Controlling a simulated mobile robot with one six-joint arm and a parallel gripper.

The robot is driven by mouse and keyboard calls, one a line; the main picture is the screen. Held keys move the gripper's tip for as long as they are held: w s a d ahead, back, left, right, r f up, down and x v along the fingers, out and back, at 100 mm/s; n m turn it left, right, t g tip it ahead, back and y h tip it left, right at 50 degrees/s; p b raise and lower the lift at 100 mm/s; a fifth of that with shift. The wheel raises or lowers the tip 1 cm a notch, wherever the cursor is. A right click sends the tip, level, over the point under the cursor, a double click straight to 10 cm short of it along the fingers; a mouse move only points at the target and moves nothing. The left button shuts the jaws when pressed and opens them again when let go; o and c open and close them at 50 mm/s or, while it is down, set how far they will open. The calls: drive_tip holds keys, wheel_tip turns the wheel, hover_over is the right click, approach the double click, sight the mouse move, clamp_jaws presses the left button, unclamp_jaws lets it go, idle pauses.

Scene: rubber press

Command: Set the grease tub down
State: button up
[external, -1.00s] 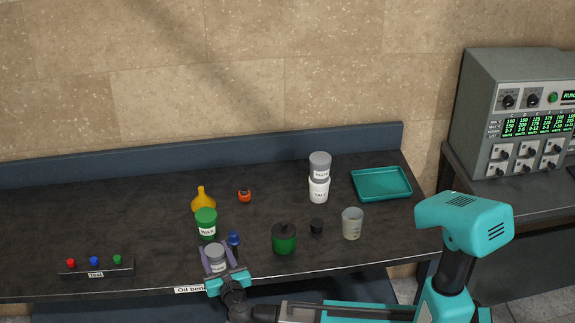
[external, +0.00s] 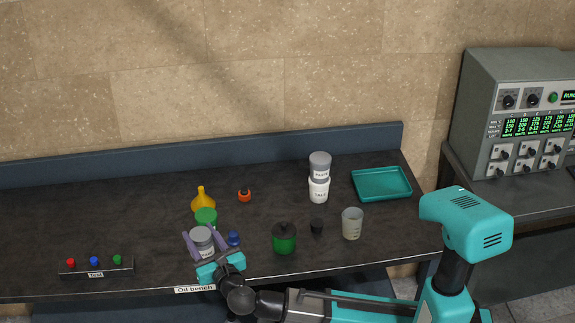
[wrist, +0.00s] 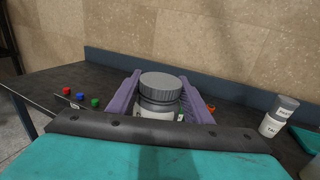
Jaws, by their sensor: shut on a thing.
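The grease tub (external: 202,238), a pale tub with a grey lid and a white label, is between the purple fingers of my gripper (external: 206,241). It also shows upright in the wrist view (wrist: 160,90), with a finger on each side. My gripper is shut on it, over the front part of the dark bench (external: 150,220). The label is too small to read here. I cannot tell whether the tub's base touches the bench, as the gripper hides it.
The green-lidded wax tub (external: 206,215) is close behind, partly hidden. A blue-capped item (external: 234,239) is just right. A yellow bottle (external: 203,198), a dark green pot (external: 284,238) and a beaker (external: 352,223) stand around.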

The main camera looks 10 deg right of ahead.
drive_tip(key=s+r+n+g+y, duration=0.5)
drive_tip(key=s+r+n+g, duration=0.1)
drive_tip(key=s+r, duration=0.6)
drive_tip(key=s+a+r+n+g+y, duration=0.1)
drive_tip(key=s+r+n+g+y, duration=0.4)
drive_tip(key=s+r, duration=0.6)
drive_tip(key=s+g+y, duration=0.1)
drive_tip(key=s+g, duration=0.1)
drive_tip(key=s, duration=0.3)
drive_tip(key=shift+a+r+n+g, duration=0.25)
drive_tip(key=shift+r+n+g, duration=0.05)
drive_tip(key=shift+r+n, duration=0.1)
